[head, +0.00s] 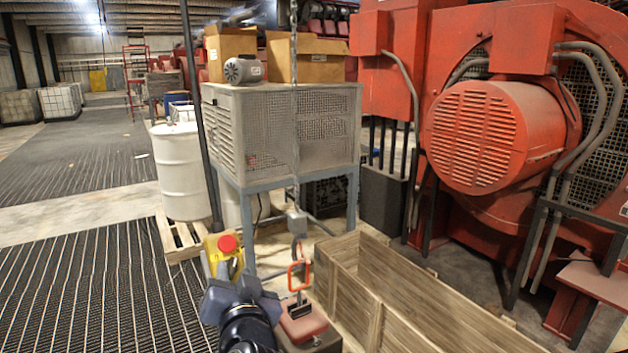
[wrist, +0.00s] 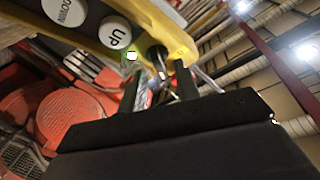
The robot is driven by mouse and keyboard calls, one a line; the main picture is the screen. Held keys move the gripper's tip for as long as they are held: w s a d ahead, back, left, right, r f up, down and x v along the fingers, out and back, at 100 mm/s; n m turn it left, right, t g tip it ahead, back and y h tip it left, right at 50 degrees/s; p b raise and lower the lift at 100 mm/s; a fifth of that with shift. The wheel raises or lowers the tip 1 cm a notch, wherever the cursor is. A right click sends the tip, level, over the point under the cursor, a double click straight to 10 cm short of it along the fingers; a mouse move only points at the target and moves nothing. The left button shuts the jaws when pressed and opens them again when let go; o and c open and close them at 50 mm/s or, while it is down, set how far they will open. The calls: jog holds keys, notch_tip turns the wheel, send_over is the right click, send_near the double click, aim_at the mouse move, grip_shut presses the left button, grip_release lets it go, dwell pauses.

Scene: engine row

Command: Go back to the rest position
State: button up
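A yellow control pendant (head: 222,258) with a red button on top hangs just beyond my gripper (head: 237,283) in the head view. The pendant's yellow housing (wrist: 175,48) is close in the wrist view, with white UP and DOWN buttons and a small green-lit spot. My gripper's two dark fingers (wrist: 163,88) stand apart, with a gap visible between them. I see nothing clamped in them. Whether a fingertip touches the pendant is unclear.
To the right, a chain hook (head: 297,222) hangs above an orange ring (head: 299,276) and a red block (head: 302,322). A long wooden crate (head: 400,295) lies beside them. A mesh cabinet (head: 290,130), white drum (head: 182,172) and large red machine (head: 490,140) stand behind. Floor at left is clear.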

jog(key=f+v, duration=0.1)
jog(key=v, duration=0.9)
jog(key=x, duration=0.7)
jog(key=r+x, duration=0.1)
jog(key=x, duration=0.3)
jog(key=shift+w+a, duration=0.1)
jog(key=shift+w, duration=0.3)
jog(key=shift+f+n+y+b, duration=0.3)
jog(key=shift+n+y+b, duration=0.1)
jog(key=shift+n+b, duration=0.2)
jog(key=shift+s+n+y+b, duration=0.2)
jog(key=shift+n+y+b, duration=0.2)
jog(key=shift+n+b, duration=0.5)
jog(key=n+b, duration=0.1)
jog(key=n+y+b, duration=0.1)
jog(key=n, duration=0.1)
jog(key=shift+d+r+g+y+b, duration=0.1)
jog(key=shift+d+g+y+b, duration=0.1)
jog(key=shift+g+y+b, duration=0.15)
jog(key=shift+r+n+g+y+b, duration=0.1)
jog(key=shift+n+g+y+b, duration=0.25)
jog(key=shift+n, duration=0.85)
jog(key=shift+w+r+n+y+p, duration=0.15)
jog(key=shift+n+y+p, duration=0.4)
jog(key=shift+n, duration=0.55)
